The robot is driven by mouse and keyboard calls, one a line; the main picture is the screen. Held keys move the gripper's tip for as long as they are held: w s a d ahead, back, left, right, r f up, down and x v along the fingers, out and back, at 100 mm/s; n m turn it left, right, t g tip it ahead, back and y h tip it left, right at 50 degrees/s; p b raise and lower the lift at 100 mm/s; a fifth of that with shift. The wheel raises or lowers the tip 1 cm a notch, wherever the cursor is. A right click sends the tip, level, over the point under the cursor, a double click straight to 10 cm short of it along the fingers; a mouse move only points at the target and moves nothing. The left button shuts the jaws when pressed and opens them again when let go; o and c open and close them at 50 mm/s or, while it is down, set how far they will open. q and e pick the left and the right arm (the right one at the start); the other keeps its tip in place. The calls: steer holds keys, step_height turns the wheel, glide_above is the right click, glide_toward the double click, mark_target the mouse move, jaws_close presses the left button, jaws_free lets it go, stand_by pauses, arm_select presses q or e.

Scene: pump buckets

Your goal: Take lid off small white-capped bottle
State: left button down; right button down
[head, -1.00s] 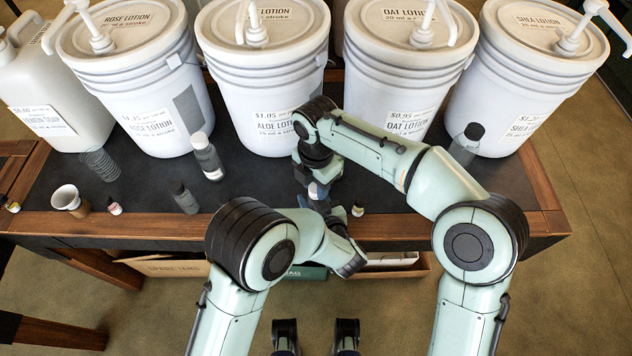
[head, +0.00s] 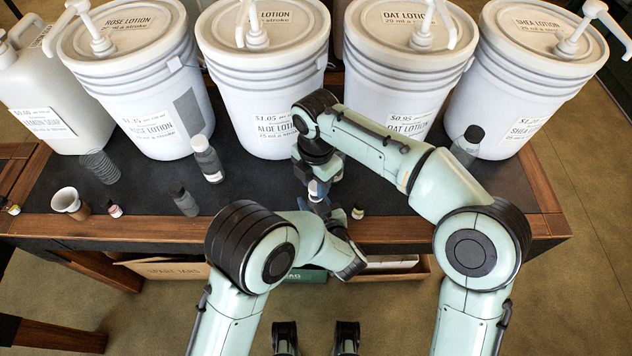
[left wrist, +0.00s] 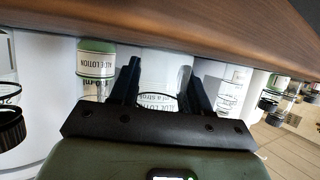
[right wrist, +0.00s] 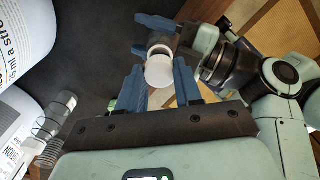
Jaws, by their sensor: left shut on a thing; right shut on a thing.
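The small bottle's white cap (head: 316,191) shows between my two grippers above the table's front part. In the right wrist view the cap (right wrist: 159,73) is a round white disc facing that camera, with part of the darker bottle body (right wrist: 158,44) behind it. My right gripper (right wrist: 158,78) is shut on the cap, one blue finger on each side. My left gripper (head: 322,203) is shut on the bottle body; its blue fingers show behind the cap in the right wrist view. In the left wrist view its fingers (left wrist: 164,82) stand apart, and the bottle is hard to make out between them.
Large pump buckets (head: 266,105) line the table's back. A tiny bottle (head: 357,212) stands close right of my grippers. A dark-capped bottle (head: 467,145) stands farther right.

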steer(key=shift+r, duration=0.1)
steer(key=shift+r, duration=2)
arm_select(q)
steer(key=shift+c, duration=2.3)
jaws_free()
